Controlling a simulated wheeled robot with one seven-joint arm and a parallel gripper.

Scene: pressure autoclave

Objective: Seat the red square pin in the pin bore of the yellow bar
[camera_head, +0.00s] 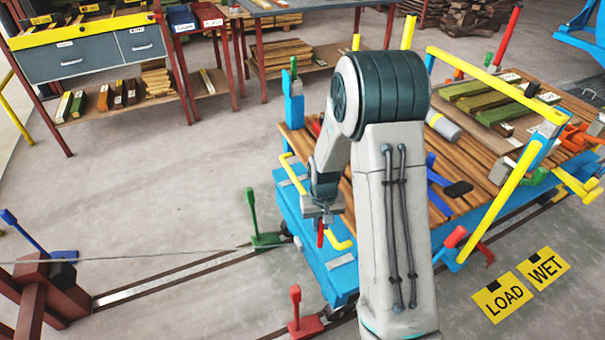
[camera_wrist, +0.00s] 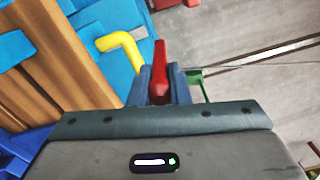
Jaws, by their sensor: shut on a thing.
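My gripper (camera_head: 321,212) is shut on the red pin (camera_head: 320,234), which hangs below the fingers at the near left side of the blue cart. In the wrist view the pin (camera_wrist: 160,62) sticks out beyond the two blue-grey fingers (camera_wrist: 160,90). A bent yellow bar (camera_head: 342,244) is on the cart's side close to the pin. It also shows left of the pin in the wrist view (camera_wrist: 122,42), with a gap between them in the picture. Other yellow bars (camera_head: 490,83) frame the cart. I see no bore, so I cannot tell which bar has it.
The blue cart (camera_head: 330,272) has a wooden deck carrying boards, blue parts and a dark block (camera_head: 458,188). A green lever (camera_head: 254,225) and a red lever (camera_head: 298,310) stand by the floor rails. A thin cable (camera_head: 150,257) runs left.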

